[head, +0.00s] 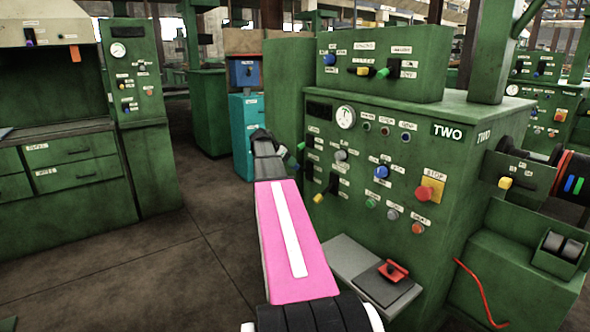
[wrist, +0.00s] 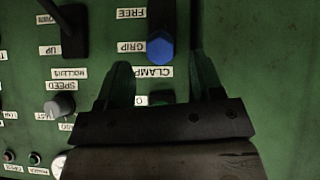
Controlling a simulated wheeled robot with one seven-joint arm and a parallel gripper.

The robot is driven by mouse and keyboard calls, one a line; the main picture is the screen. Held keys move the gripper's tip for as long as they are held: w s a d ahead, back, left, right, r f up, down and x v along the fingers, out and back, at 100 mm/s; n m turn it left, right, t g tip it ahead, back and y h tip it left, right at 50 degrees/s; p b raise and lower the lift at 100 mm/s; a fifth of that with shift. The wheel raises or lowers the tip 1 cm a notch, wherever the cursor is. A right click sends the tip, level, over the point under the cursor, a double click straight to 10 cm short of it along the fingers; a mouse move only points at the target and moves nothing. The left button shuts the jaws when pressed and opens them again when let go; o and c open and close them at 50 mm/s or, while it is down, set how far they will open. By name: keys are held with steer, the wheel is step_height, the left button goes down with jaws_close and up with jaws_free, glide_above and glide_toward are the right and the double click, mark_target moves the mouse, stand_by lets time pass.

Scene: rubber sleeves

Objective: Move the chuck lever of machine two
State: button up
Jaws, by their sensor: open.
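Machine two (head: 455,150) is the green cabinet with the TWO sign, at the right of the head view. In the wrist view, a black lever with a blue tip (wrist: 160,48) stands on a green panel between labels FREE and GRIP. A CLAMP label is beside it, and another label starting with C is partly covered. No readable label says chuck, so I cannot tell whether this is the chuck lever. My gripper (wrist: 162,85) is open, its two fingers apart on either side of the blue tip's line, with nothing seen held. In the head view it is by the cabinet's left side, partly hidden.
In the wrist view, a black UP/DOWN lever (wrist: 72,30) and a grey SPEED knob (wrist: 60,105) are left of my gripper. The head view shows a red-and-yellow STOP button (head: 430,190) and a red handle (head: 393,270) on a low ledge. The floor at left is clear.

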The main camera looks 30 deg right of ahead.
mark_target(295, 168)
steer(key=shift+x, duration=3.1)
steer(key=shift+a, duration=0.1)
steer(key=shift+f, duration=0.1)
jaws_close()
